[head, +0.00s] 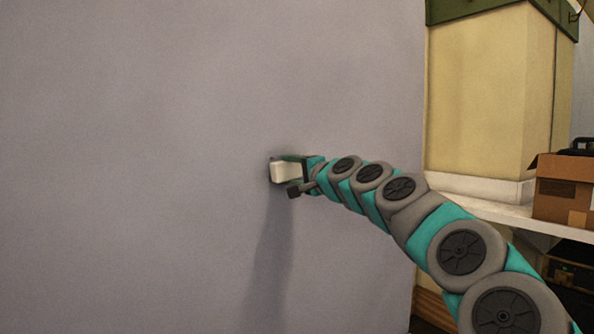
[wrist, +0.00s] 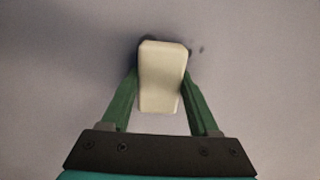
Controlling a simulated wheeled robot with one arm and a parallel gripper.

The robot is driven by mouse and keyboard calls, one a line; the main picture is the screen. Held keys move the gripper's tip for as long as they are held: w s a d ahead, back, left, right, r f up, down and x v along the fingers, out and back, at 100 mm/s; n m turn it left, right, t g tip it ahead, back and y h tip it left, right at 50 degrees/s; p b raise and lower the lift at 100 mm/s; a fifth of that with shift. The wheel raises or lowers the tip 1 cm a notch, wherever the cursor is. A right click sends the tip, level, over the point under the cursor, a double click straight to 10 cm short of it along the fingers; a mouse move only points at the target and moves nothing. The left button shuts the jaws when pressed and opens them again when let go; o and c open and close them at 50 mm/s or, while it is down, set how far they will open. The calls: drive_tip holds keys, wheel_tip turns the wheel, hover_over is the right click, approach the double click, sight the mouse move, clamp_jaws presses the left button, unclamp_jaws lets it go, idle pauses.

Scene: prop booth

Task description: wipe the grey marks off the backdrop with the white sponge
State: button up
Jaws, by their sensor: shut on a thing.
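The white sponge (head: 283,172) is held in my gripper (head: 286,174) at the grey backdrop (head: 140,170). In the wrist view the sponge (wrist: 162,75) sits between the two green fingers of my gripper (wrist: 161,88), which are shut on its sides. Its far end is at or very near the backdrop surface; I cannot tell whether it touches. Dark grey marks (wrist: 146,41) show on the backdrop around the sponge's far end, and a small dark spot (wrist: 201,49) lies just to its right. The sponge hides the part of the backdrop behind it.
To the right of the backdrop stands a cream block with a green top (head: 478,100) on a pale shelf (head: 480,198). A cardboard box (head: 563,188) sits on the shelf at the far right. The backdrop left of my gripper is clear of objects.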

sight(280, 169)
drive_tip(key=shift+s+a+p, duration=0.25)
drive_tip(key=shift+s+a, duration=0.35)
drive_tip(key=shift+a, duration=0.4)
drive_tip(key=shift+s+a+p, duration=0.2)
drive_tip(key=shift+s+a, duration=0.4)
drive_tip(key=shift+a, duration=0.35)
drive_tip(key=shift+r+p, duration=0.3)
drive_tip(key=shift+r, duration=0.05)
drive_tip(key=shift+w+d+f+b, duration=0.1)
drive_tip(key=shift+w+d+b, duration=0.2)
drive_tip(key=shift+w+d, duration=0.6)
drive_tip(key=shift+d, duration=0.4)
drive_tip(key=shift+w+d, duration=0.5)
drive_tip(key=shift+d, duration=0.25)
drive_tip(key=shift+w+d, duration=0.65)
drive_tip(key=shift+d, duration=0.25)
drive_tip(key=shift+s+a, duration=0.1)
drive_tip(key=shift+s+a, duration=0.65)
drive_tip(key=shift+a, duration=0.35)
drive_tip(key=shift+s+a, duration=0.7)
drive_tip(key=shift+a, duration=0.25)
drive_tip(key=shift+s+a, duration=0.65)
drive_tip(key=shift+a, duration=0.35)
